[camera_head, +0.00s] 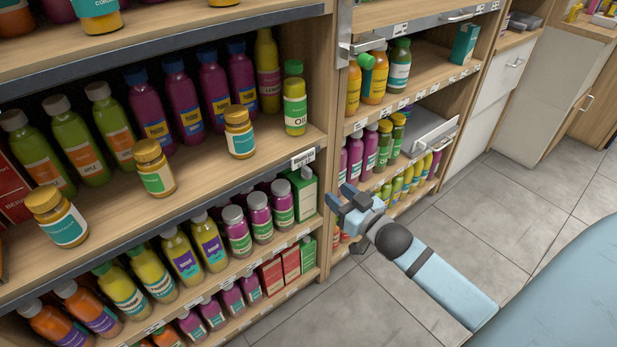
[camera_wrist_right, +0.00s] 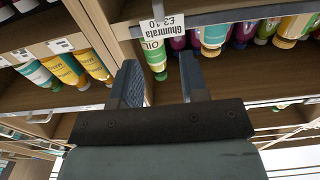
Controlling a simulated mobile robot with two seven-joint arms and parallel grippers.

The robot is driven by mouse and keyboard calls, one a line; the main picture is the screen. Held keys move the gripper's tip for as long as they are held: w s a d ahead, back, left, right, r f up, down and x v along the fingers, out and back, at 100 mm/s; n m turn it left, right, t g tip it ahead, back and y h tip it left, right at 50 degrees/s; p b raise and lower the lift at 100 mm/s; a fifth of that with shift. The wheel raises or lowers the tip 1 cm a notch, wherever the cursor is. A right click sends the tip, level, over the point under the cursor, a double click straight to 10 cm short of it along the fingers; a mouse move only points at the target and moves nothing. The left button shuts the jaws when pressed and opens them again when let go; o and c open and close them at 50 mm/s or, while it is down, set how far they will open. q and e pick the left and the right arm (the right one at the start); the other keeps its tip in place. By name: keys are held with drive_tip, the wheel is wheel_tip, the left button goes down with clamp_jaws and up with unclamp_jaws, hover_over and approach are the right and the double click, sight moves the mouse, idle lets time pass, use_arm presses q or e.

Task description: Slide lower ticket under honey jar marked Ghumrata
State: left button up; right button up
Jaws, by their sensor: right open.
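Three honey jars with gold lids stand along the middle shelf in the head view: a left one (camera_head: 63,222), a middle one (camera_head: 157,176) and a right one (camera_head: 240,138). Their label names are too small to read. A white ticket (camera_head: 302,158) is on that shelf's front edge at its right end. In the right wrist view, a ticket (camera_wrist_right: 161,22) reads "Ghumrata £3.10" upside down. My right gripper (camera_head: 340,197) is open and empty, in front of the shelf, right of and below the ticket. Its two fingers (camera_wrist_right: 160,70) point toward the ticket, apart from it. My left gripper is not seen.
A green-capped oil bottle (camera_head: 295,106) stands behind the ticket. Purple bottles (camera_head: 213,90) and green bottles (camera_head: 113,125) fill the back of the shelf. A wooden divider (camera_head: 331,120) separates it from the right bay. The tiled floor (camera_head: 500,220) is clear.

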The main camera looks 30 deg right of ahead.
sight(310, 172)
drive_tip(key=w, duration=0.3)
drive_tip(key=w+b, duration=0.1)
drive_tip(key=w, duration=0.3)
drive_tip(key=w+a, duration=0.1)
drive_tip(key=w, duration=0.2)
drive_tip(key=shift+w+b, duration=0.15)
drive_tip(key=shift+b, duration=0.2)
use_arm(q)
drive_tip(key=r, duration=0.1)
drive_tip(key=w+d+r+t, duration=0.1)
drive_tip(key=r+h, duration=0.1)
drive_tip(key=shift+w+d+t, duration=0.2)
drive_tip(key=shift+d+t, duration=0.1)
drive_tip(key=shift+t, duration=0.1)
use_arm(e)
clamp_jaws()
